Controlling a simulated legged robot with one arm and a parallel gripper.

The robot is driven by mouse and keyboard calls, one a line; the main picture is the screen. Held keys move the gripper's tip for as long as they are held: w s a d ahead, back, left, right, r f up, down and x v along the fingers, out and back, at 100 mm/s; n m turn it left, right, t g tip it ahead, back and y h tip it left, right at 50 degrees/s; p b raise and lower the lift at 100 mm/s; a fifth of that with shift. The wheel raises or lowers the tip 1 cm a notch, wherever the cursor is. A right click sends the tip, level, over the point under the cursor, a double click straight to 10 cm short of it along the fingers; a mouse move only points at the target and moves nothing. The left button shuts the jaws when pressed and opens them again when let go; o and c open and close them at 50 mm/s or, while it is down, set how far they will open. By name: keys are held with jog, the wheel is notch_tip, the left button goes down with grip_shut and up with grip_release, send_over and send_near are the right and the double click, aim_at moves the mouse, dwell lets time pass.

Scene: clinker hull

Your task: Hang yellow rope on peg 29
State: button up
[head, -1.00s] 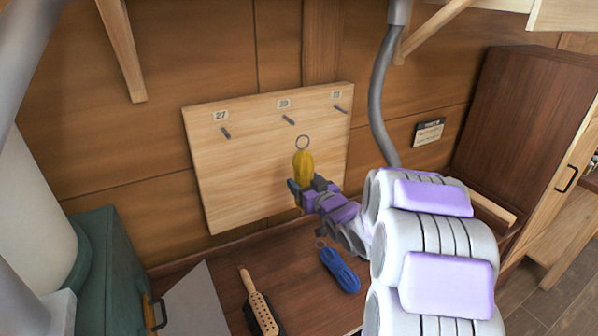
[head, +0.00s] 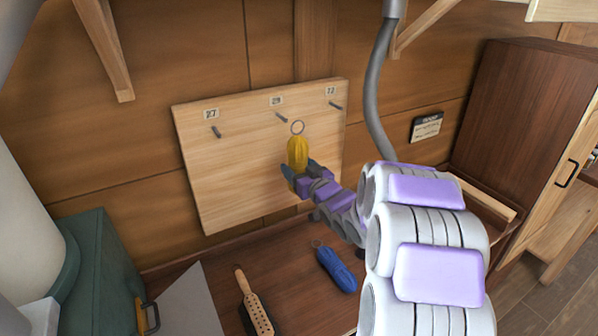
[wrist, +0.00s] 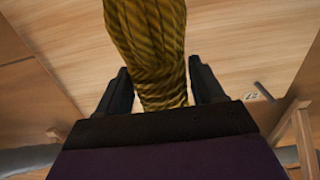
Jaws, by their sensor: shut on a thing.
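The yellow rope (head: 298,154) is a coiled bundle with a grey ring (head: 297,128) at its top. My gripper (head: 301,174) is shut on the lower part of the rope and holds it upright in front of the pegboard. In the wrist view the rope (wrist: 148,45) stands between the two dark fingers. Peg 29 (head: 282,118) is the middle peg, under a label that is hard to read. In the head view the ring shows just right of this peg and slightly below it, apart from it. The depth gap between ring and peg is unclear.
The wooden pegboard (head: 230,170) also carries peg 27 (head: 217,132) at left and a bare peg (head: 336,105) at right. A blue rope (head: 337,269) and a brush (head: 256,305) lie on the bench below. A green box (head: 85,265) stands at left. A grey pipe (head: 378,90) runs right of the board.

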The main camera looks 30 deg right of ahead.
jog(key=shift+w, duration=0.25)
jog(key=shift+w+a, duration=0.85)
jog(key=shift+w, duration=0.55)
jog(key=w, duration=0.1)
jog(key=w+f, duration=0.1)
jog(key=w, duration=0.1)
jog(key=shift+w+d, duration=0.15)
jog(key=shift+d, duration=0.1)
jog(key=shift+d, duration=0.25)
jog(key=shift+a, duration=0.25)
